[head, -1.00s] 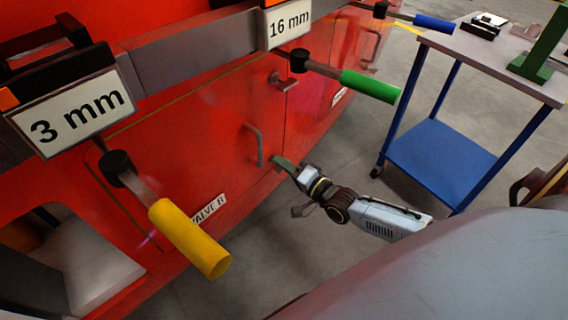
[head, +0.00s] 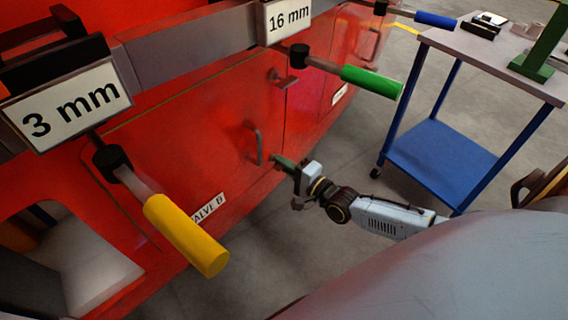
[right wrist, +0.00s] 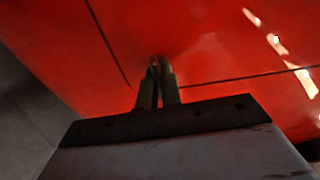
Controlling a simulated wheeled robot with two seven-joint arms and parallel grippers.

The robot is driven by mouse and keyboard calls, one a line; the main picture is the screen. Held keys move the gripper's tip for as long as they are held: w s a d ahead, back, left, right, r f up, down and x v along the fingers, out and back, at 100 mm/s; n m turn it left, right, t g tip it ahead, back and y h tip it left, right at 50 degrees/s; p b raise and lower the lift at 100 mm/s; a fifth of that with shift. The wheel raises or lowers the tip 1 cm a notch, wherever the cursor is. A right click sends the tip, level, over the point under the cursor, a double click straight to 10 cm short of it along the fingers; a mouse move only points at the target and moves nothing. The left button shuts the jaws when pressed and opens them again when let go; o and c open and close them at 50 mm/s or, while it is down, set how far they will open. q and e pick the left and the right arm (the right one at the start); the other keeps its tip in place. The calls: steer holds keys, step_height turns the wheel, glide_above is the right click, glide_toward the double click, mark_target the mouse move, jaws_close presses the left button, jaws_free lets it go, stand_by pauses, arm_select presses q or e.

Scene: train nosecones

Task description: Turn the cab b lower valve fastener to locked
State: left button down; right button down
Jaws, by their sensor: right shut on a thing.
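The red cab side carries a door marked VALVE B (head: 208,208). My right gripper (head: 281,162) reaches in from the right to the lower right part of that door. Its green fingertips are shut on the small lower fastener, which they mostly hide in the head view. In the right wrist view the two fingers (right wrist: 158,88) are close together against the red panel, with a small piece of the fastener (right wrist: 155,62) just showing between their tips. Its locked or unlocked angle cannot be read. My left gripper is out of view.
An upper latch (head: 282,80) and a curved door handle (head: 256,145) stick out near the gripper. Yellow (head: 187,235), green (head: 371,83) and blue (head: 437,20) handles project from the cab. A blue trolley (head: 440,160) stands to the right, with bare floor between.

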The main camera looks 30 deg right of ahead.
steer(key=c, duration=1.6)
jaws_free()
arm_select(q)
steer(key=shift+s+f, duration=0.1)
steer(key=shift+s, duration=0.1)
